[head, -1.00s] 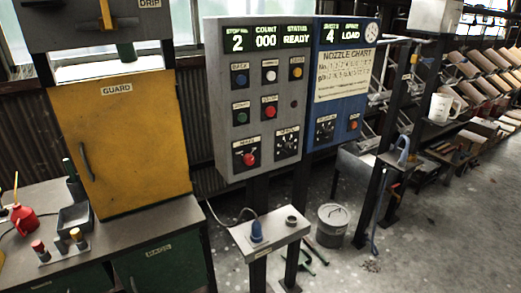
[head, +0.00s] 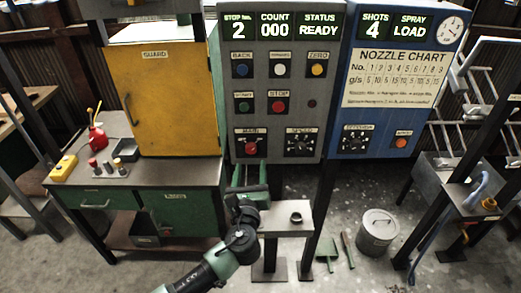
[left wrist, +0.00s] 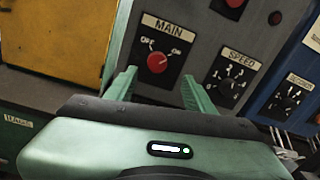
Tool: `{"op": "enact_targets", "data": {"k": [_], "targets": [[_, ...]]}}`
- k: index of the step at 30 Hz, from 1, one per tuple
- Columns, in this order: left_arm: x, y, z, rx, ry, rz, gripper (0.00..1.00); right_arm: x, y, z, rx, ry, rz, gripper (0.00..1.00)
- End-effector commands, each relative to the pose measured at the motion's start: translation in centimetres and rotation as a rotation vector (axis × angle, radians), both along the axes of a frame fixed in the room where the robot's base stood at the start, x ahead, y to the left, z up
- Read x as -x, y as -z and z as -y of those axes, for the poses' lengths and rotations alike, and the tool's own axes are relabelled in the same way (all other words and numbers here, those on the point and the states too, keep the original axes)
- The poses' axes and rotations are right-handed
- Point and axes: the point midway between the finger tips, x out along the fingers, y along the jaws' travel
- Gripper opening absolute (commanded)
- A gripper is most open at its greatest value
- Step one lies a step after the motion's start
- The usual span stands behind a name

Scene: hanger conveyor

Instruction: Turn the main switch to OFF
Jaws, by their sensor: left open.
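The main switch (head: 251,148) is a red round knob on a black plate marked MAIN, at the lower left of the grey control panel (head: 314,130). In the left wrist view the red knob (left wrist: 157,62) shows close up, with OFF at its upper left and ON at its upper right. Its pointer seems turned towards ON, but it is small. My left gripper (head: 250,170) is open and empty, just below and in front of the switch. In the wrist view its two green fingers (left wrist: 157,84) stand apart, below and either side of the knob, not gripping it. My right gripper is out of view.
The SPEED dial (head: 301,143) sits right of the switch, and the red STOP button (head: 278,106) above. A small shelf (head: 285,222) juts out below the panel. A yellow guard (head: 176,97) and workbench (head: 190,177) stand left, a blue panel (head: 385,138) right.

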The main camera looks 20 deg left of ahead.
Motion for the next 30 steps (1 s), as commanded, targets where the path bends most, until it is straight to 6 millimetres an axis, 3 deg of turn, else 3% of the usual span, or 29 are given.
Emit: {"op": "enact_targets", "data": {"k": [9, 13, 25, 26, 30], "targets": [[-4.7, -0.1, -1.1, 0.000, -0.002, -0.001, 0.54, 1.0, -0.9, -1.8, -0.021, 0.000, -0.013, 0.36], [-6.3, 0.0, -1.4, 0.001, -0.001, -0.002, 0.54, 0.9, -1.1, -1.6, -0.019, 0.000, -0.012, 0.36], [-7.3, 0.2, -1.7, 0.004, 0.001, -0.002, 0.54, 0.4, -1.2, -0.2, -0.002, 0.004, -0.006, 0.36], [-7.3, 0.2, -1.7, 0.004, 0.001, -0.003, 0.51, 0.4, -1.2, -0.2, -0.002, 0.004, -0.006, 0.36], [-7.2, 0.2, -1.7, 0.004, 0.001, -0.003, 0.12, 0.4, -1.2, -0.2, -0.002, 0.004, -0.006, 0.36]]}}
